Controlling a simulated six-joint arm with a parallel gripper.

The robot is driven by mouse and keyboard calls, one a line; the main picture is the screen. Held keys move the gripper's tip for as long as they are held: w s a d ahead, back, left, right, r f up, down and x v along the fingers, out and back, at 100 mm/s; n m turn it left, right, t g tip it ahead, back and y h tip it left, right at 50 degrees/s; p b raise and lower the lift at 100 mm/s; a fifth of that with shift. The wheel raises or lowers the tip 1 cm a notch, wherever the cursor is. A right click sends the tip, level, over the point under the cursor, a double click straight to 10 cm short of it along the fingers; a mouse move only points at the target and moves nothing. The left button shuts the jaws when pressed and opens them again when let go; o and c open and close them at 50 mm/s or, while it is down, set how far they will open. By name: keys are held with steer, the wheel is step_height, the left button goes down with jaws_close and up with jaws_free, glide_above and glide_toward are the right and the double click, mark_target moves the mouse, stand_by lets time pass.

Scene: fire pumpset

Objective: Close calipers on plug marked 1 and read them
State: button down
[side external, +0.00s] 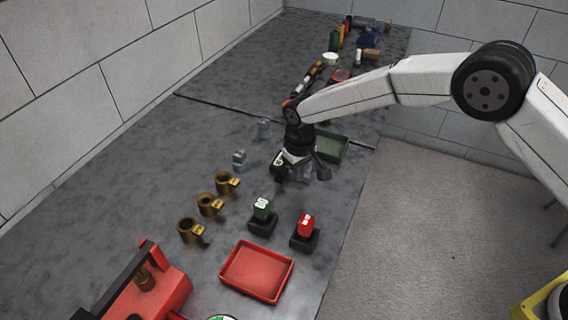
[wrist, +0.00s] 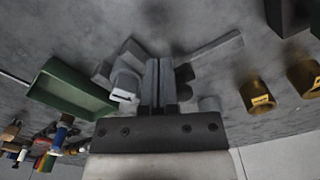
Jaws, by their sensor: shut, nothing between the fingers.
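My gripper (side external: 305,170) is low over the middle of the dark bench in the side view. Its two fingers (wrist: 159,68) are pressed together and empty in the wrist view. A grey bar (wrist: 216,46) and a pale grey blocky piece (wrist: 127,78) lie on either side of the fingers; they may be parts of the calipers, but I cannot tell. A green block with white marks (side external: 262,207) and a red block with a white mark (side external: 306,224) stand upright on black bases, nearer the side camera than my gripper. I cannot read the marks, so the plug marked 1 is not certain.
Several brass cups (side external: 210,205) stand left of the blocks. A red tray (side external: 257,271) lies in front, and a green tray (side external: 331,148) lies beside my gripper. A red toolbox (side external: 160,290) is at front left. Small grey fittings (side external: 239,158) stand on otherwise clear bench.

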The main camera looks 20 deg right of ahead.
steer(key=shift+r, duration=1.55)
steer(key=shift+d+r, duration=0.2)
steer(key=shift+d, duration=0.15)
steer(key=s+d+r+m+t, duration=0.1)
steer(key=s+d+r, duration=0.3)
steer(key=s+d, duration=0.45)
steer(key=s+d+r+m+t, duration=0.1)
steer(key=s+d+r, duration=0.4)
steer(key=d, duration=0.6)
steer(key=s+d+f+m, duration=0.1)
steer(key=s+d, duration=0.3)
steer(key=s, duration=0.6)
steer(key=shift+s+f+t, duration=0.3)
steer(key=shift+s, duration=0.1)
